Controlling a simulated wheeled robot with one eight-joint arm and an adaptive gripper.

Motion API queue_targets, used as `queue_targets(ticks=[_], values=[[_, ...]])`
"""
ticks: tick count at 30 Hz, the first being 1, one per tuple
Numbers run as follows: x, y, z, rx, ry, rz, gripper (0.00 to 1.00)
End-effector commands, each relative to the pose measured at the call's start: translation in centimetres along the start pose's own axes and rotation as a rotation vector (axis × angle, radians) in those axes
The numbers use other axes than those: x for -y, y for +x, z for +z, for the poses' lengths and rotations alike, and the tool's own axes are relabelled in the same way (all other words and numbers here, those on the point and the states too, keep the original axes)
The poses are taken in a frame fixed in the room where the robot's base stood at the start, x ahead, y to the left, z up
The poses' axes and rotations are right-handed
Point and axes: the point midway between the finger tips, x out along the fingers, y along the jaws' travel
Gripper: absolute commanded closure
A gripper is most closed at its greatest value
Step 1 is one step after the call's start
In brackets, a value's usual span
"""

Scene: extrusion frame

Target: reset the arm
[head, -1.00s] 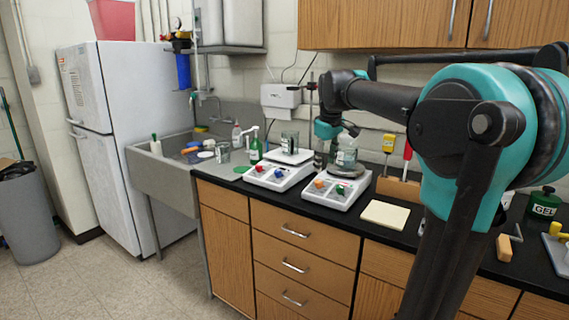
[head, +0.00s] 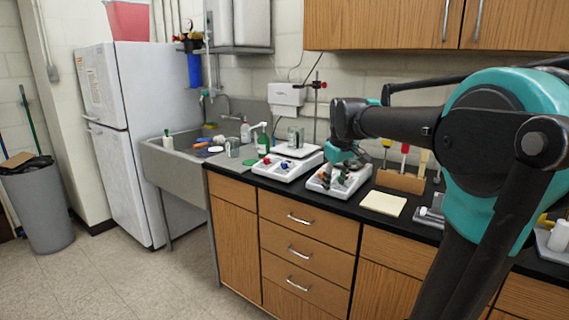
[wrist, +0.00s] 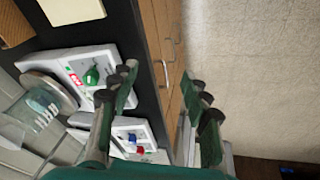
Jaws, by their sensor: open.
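My gripper (head: 347,170) hangs in front of the nearer white hotplate (head: 325,183) on the black counter. In the wrist view my gripper (wrist: 158,105) has its two finger sets spread wide apart, with nothing between them. A glass beaker (wrist: 38,108) stands on that hotplate, left of the fingers. In the head view my gripper and wrist largely hide this beaker.
A second hotplate (head: 283,168) with a container on it stands to the left, beside a green bottle (head: 263,144). A beige pad (head: 383,203) and a wooden tool block (head: 400,181) are to the right. Cabinets (head: 390,25) hang above. The floor (head: 130,280) in front is clear.

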Motion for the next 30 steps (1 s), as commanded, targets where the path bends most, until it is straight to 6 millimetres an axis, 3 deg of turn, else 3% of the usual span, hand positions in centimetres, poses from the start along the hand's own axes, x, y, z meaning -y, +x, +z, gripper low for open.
queue_targets(ticks=[8,15,21,25,30], values=[[3.0,5.6,6.5,-0.012,0.157,0.003,0.53],[8.8,12.7,17.5,-0.033,0.395,0.008,0.53],[12.9,16.2,24.6,-0.045,0.542,0.008,0.53],[14.1,17.0,26.5,-0.049,0.583,0.008,0.53],[14.4,17.2,26.9,-0.05,0.593,0.008,0.53]])
